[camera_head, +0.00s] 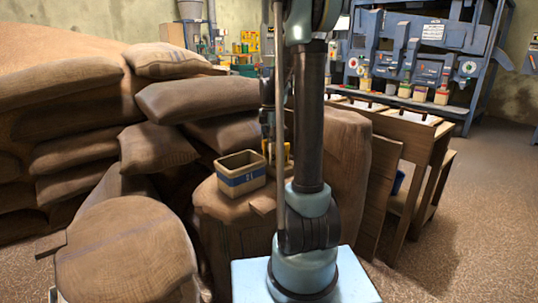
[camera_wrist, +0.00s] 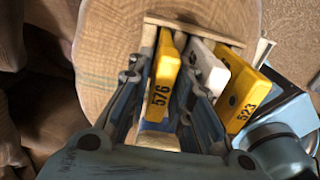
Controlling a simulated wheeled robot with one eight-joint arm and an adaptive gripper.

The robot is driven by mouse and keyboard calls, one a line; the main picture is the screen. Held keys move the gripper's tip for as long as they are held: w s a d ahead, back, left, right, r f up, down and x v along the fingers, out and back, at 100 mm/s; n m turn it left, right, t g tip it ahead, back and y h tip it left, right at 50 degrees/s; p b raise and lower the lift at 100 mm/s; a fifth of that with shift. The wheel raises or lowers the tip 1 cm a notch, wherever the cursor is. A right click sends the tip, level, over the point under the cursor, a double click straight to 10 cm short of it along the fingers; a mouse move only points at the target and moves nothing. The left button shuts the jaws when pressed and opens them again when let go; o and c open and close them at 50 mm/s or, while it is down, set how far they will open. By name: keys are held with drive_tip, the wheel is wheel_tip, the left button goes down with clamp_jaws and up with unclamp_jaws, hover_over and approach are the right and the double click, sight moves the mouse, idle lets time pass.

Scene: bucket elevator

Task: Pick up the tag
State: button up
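Three upright tags stand side by side in a wooden holder (camera_wrist: 200,30) in the wrist view: a yellow tag marked 576 (camera_wrist: 161,72), a white tag (camera_wrist: 208,68) and a yellow tag marked 523 (camera_wrist: 245,90). My gripper (camera_wrist: 160,78) is open, with the 576 tag between its fingers and a gap showing on the left side. The right finger overlaps the white tag's near side; I cannot tell if they touch. In the head view a bit of yellow (camera_head: 287,151) shows beside my arm; most of the holder is hidden there.
A beige box with a blue band (camera_head: 241,176) stands on a sack, left of my arm. Piled sacks (camera_head: 70,120) fill the left. A wooden bench (camera_head: 410,130) and blue machine (camera_head: 430,50) stand at right. The floor (camera_head: 480,220) at far right is clear.

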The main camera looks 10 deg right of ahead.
clamp_jaws()
drive_tip(key=shift+r, duration=0.1)
